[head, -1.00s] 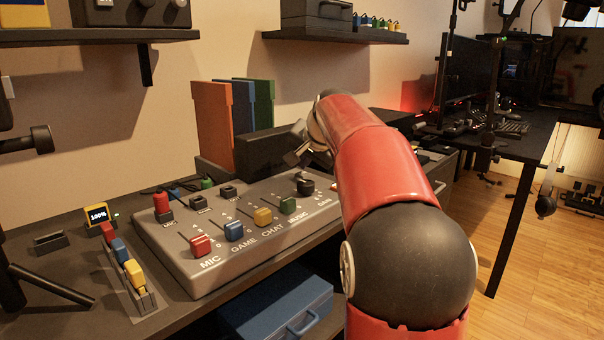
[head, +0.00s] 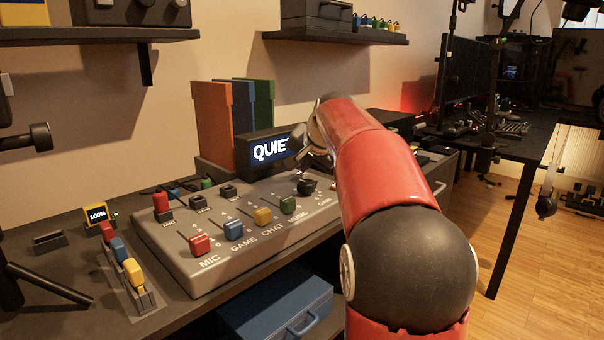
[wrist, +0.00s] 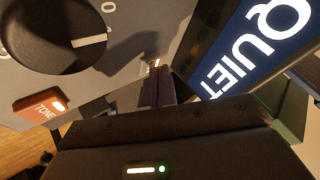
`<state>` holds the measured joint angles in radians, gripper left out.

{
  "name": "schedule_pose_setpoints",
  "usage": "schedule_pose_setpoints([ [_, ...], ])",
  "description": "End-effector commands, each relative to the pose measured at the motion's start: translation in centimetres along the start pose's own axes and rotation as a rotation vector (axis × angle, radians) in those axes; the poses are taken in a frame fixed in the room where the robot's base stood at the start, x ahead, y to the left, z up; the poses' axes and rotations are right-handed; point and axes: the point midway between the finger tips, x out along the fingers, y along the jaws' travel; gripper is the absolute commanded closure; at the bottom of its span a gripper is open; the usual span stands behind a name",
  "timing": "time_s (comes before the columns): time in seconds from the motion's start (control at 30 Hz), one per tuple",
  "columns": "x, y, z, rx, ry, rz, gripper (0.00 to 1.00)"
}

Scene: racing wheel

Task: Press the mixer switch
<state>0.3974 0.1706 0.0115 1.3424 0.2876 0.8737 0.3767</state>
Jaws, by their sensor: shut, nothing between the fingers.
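The grey mixer (head: 215,262) lies on the desk, with coloured sliders and a black knob (head: 306,186) near its far right end. In the wrist view, my shut, empty gripper (wrist: 157,80) points down at the mixer panel. Its fingertips are at a small lit mark (wrist: 154,63), probably the switch, which is mostly hidden by the fingers. Whether they touch it is hard to tell. In the head view my gripper (head: 302,160) is partly hidden by my red arm. A display (head: 266,150) behind the mixer is lit and reads "QUIET".
The large knob (wrist: 62,30) and an orange, lit "TONE" button (wrist: 46,108) are beside the fingers in the wrist view. Upright orange, blue and green slabs (head: 213,125) stand behind the mixer. A blue case (head: 280,312) is below the desk's front edge.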

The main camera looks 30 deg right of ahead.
Motion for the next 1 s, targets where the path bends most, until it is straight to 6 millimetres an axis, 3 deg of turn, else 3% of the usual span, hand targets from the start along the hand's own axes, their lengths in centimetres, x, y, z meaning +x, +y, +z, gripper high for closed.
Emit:
schedule_pose_setpoints([
  [0.57, -0.8, -0.6, -0.6, 0.0, 0.0, 0.0, 1.0],
  [1.0, -3.4, -2.5, -2.5, 0.0, 0.0, 0.0, 1.0],
])
